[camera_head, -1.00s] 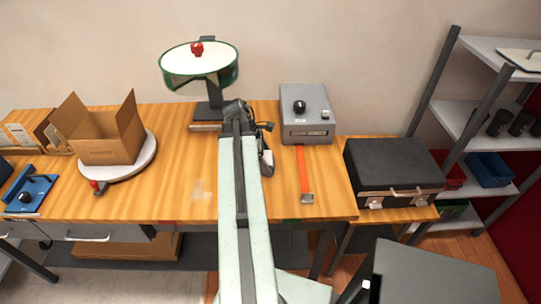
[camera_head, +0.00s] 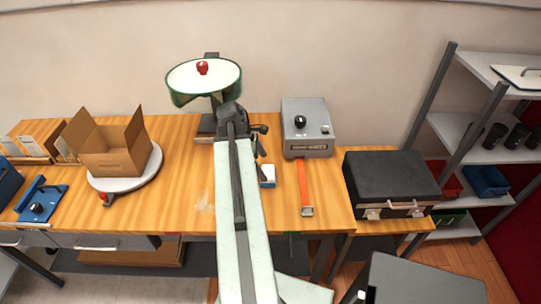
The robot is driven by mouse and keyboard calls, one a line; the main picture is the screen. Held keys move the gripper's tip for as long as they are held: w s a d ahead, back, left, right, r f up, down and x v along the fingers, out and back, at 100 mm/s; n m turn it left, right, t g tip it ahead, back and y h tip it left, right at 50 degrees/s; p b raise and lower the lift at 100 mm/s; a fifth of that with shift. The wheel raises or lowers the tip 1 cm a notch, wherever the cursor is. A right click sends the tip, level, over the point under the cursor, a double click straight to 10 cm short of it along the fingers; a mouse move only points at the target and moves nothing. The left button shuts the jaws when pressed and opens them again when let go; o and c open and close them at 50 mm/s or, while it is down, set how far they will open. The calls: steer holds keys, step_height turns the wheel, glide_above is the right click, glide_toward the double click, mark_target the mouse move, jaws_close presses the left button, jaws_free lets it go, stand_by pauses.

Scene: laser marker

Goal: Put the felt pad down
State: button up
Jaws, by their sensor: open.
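A small block with a pale top and a blue edge, likely the felt pad (camera_head: 267,176), lies on the wooden workbench (camera_head: 185,195), just right of my arm. My gripper (camera_head: 261,152) is open just behind it, at the end of my pale green arm. The gripper is small and partly hidden by the arm, so I cannot tell whether its fingers touch the pad.
A cardboard box (camera_head: 112,160) sits on a round turntable (camera_head: 150,165) at left. A black case (camera_head: 390,180) sits far right.

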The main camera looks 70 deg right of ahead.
steer(key=p+v, duration=0.3)
steer(key=v, duration=0.3)
steer(key=shift+p, duration=0.35)
